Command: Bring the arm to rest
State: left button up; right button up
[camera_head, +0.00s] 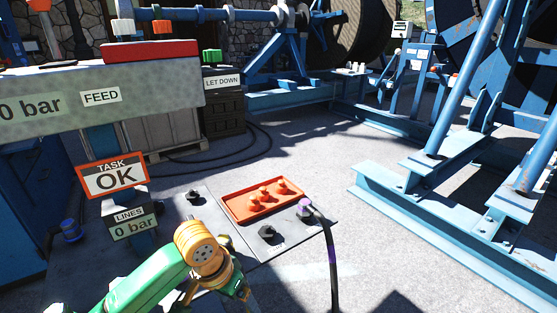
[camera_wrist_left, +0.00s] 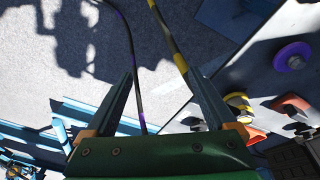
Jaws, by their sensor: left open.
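My left arm, green with an orange joint, comes in from the bottom left in the head view. Its gripper (camera_head: 238,290) is low in the picture beside the grey panel (camera_head: 295,242), mostly hidden behind the wrist. In the left wrist view the left gripper (camera_wrist_left: 161,76) has its two dark fingers spread apart. Nothing is held between them; a yellow-marked dark hose (camera_wrist_left: 168,38) passes beyond. My right gripper is in neither view. A sign (camera_head: 115,175) reads "TASK OK", above a "LINES 0 bar" display (camera_head: 134,223).
The panel carries a red tray (camera_head: 236,209) with several orange pieces, dark fittings (camera_head: 267,232) and a purple-ringed connector (camera_head: 305,206) with a hanging hose (camera_head: 333,260). Blue steel frames (camera_head: 440,220) stand at right. The FEED console (camera_head: 150,95) is at left. Middle floor is open.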

pick_arm(q)
notch_tip(320, 180, down, 8)
jog(key=w+n+h, duration=0.1)
jog(key=w+n, duration=0.1)
jog(key=w, duration=0.1)
jog(key=s+a+f+n+t+y, duration=0.1)
jog(key=s+a+f, duration=0.2)
jog(key=f, duration=0.6)
jog(key=s+a+f+n, duration=0.15)
jog(key=s+f, duration=0.25)
jog(key=f, duration=0.4)
jog(key=s+a+f+m+g+y, duration=0.15)
jog(key=s+f, duration=0.25)
jog(key=s, duration=0.5)
jog(key=s+a+f, duration=0.2)
jog(key=s+f, duration=0.3)
jog(key=s, duration=0.4)
jog(key=s+a+f+y, duration=0.15)
jog(key=s+f, duration=0.25)
jog(key=s, duration=0.6)
notch_tip(320, 180, up, 12)
jog(key=h+p, duration=0.1)
jog(key=p, duration=1.1)
jog(key=shift+s+a, duration=0.15)
jog(key=shift+a, duration=0.25)
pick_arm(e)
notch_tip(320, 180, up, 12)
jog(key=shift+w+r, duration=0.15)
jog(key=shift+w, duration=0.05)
